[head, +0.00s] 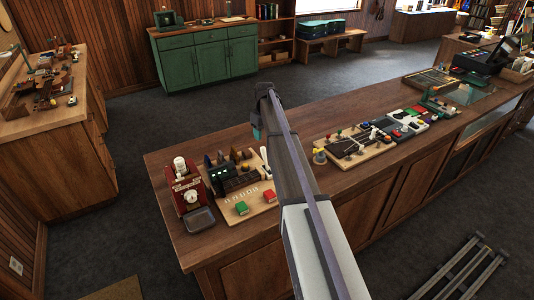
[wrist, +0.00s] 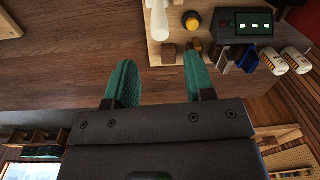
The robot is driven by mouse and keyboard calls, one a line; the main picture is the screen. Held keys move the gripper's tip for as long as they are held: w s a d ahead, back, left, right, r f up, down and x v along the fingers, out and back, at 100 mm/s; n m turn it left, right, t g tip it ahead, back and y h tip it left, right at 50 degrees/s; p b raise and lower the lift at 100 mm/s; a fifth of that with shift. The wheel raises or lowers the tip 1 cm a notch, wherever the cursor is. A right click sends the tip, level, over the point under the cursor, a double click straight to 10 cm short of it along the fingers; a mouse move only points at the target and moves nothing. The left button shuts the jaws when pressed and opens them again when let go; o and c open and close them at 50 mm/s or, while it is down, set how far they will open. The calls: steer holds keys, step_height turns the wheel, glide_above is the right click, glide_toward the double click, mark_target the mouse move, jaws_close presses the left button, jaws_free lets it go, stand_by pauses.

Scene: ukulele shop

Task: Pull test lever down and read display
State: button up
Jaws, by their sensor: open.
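The test board (head: 263,203) lies on the near-left part of the counter, with a dark box on it. In the wrist view the box carries a green-edged display (wrist: 254,25) showing several small white marks, too small to read. A white upright handle, probably the test lever (wrist: 160,20), stands at the board's edge; it also shows in the head view (head: 265,157). In the head view my arm hides most of the gripper.
A red machine (head: 187,190) and a grey tray (head: 200,220) stand at the counter's left end. Another board with pedals (head: 355,148) lies right of my arm. Bare counter (head: 300,125) lies between.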

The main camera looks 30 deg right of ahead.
mark_target(263, 152)
steer(key=f+b, duration=0.6)
steer(key=f, duration=0.1)
steer(key=f+b, duration=0.3)
steer(key=shift+a+f, duration=0.15)
steer(key=shift+a, duration=0.1)
jaws_close()
